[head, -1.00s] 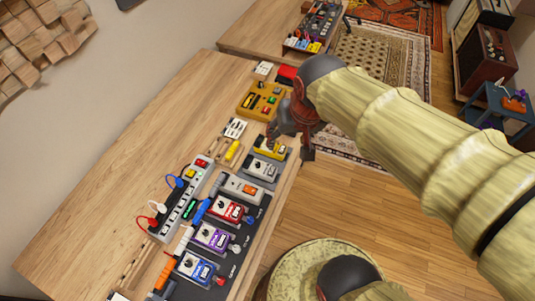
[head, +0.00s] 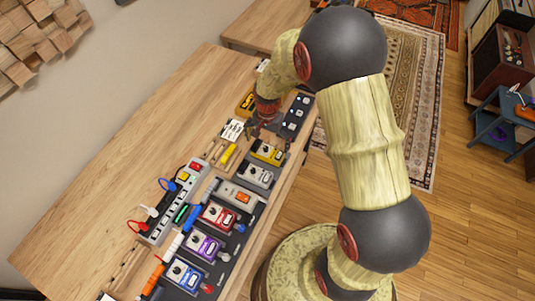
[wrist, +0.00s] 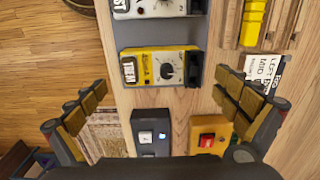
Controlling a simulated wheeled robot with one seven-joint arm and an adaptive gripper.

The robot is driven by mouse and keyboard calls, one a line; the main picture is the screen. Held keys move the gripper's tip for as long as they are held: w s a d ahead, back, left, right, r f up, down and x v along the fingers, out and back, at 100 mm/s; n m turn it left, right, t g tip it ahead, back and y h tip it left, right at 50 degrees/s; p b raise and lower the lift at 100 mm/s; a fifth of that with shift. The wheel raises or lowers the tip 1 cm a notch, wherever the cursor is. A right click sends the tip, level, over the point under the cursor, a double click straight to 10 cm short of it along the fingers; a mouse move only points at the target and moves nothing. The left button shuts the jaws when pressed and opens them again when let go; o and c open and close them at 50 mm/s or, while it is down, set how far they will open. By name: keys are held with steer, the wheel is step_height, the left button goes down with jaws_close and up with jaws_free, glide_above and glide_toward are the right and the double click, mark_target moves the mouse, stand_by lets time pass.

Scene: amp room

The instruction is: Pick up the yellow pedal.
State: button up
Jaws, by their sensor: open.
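The yellow pedal (head: 267,153) sits in the row of pedals along the right edge of the wooden table. In the wrist view the yellow pedal (wrist: 160,68) shows a pale face with a black knob and a dark label at its left end. My gripper (head: 268,132) is above the table just beyond the pedal in the head view. In the wrist view my gripper (wrist: 160,95) has its fingers spread wide and empty. The pedal lies between the finger directions, toward the top of the picture. I see no contact with it.
A grey pedal (head: 257,174) stands close on one side of it. A dark pedal (head: 296,116) and an orange-yellow box with a red switch (wrist: 207,135) are on the other side. A yellow stick (head: 228,155) and a white card (head: 232,130) lie to the left.

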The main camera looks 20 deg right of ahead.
mark_target(268, 148)
step_height(268, 148, down, 6)
steer(key=shift+w+r+b, duration=0.1)
steer(key=shift+b, duration=0.55)
steer(key=shift+c, duration=1.3)
steer(key=shift+r, duration=0.1)
steer(key=c, duration=0.9)
